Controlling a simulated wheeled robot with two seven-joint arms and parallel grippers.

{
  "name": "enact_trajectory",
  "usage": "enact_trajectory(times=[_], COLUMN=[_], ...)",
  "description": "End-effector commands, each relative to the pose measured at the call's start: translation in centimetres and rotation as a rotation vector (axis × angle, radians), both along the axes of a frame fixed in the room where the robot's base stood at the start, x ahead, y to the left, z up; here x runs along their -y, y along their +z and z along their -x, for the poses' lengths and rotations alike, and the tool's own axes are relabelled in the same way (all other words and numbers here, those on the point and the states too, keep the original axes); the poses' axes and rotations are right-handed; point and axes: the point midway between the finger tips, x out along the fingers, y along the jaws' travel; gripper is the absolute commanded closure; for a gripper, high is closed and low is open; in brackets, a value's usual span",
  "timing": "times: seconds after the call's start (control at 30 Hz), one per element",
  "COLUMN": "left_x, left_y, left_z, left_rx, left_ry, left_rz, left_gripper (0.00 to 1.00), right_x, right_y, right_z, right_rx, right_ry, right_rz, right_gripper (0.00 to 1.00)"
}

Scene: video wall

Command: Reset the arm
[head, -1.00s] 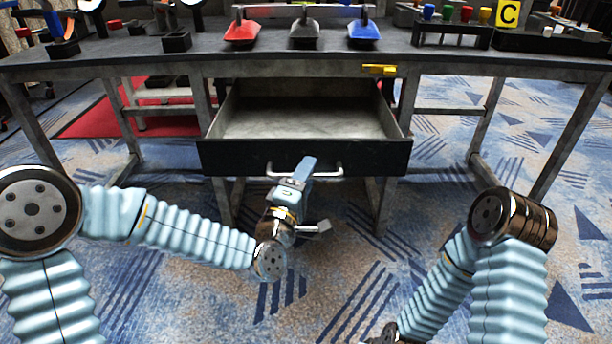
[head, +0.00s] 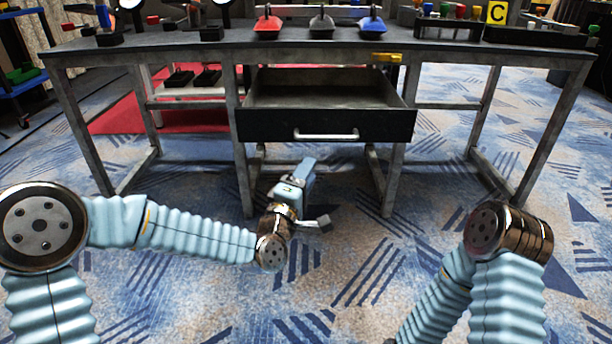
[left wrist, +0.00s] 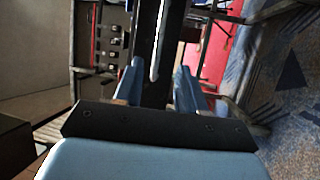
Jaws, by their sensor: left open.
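My left arm reaches in from the left in the head view. Its left gripper (head: 307,165) points toward the desk, below and in front of the open drawer (head: 325,124). The left wrist view shows its two blue fingers (left wrist: 158,78) spread apart with nothing between them. The silver drawer handle (head: 326,134) is clear of the fingers in the head view. It also appears ahead in the left wrist view (left wrist: 159,42). My right arm shows at the lower right, but its gripper is out of the picture.
The grey desk (head: 330,43) holds red, grey and blue bins (head: 268,24), a yellow C block (head: 497,12) and other items. Patterned carpet in front is clear. A blue shelf cart (head: 20,80) stands far left.

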Motion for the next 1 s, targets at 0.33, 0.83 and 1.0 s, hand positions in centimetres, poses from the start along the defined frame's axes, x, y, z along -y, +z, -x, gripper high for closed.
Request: enact_trajectory(times=[0.33, 0.83, 1.0], left_x=[-0.2, -8.7, -11.8], left_y=[-2.4, -35.9, -41.6], left_z=[-0.1, 13.8, 22.1], left_rx=[-0.041, -0.68, -0.845], left_ry=[-0.003, -0.383, -0.607], left_rz=[-0.055, -0.884, -1.031], left_gripper=[0.6, 0.6, 0.6], right_x=[0.0, 0.0, 0.0], right_y=[0.0, 0.0, 0.0], right_z=[0.0, 0.0, 0.0], right_rx=[0.0, 0.0, 0.0], right_ry=[0.0, 0.0, 0.0], right_rz=[0.0, 0.0, 0.0], right_gripper=[1.0, 1.0, 1.0])
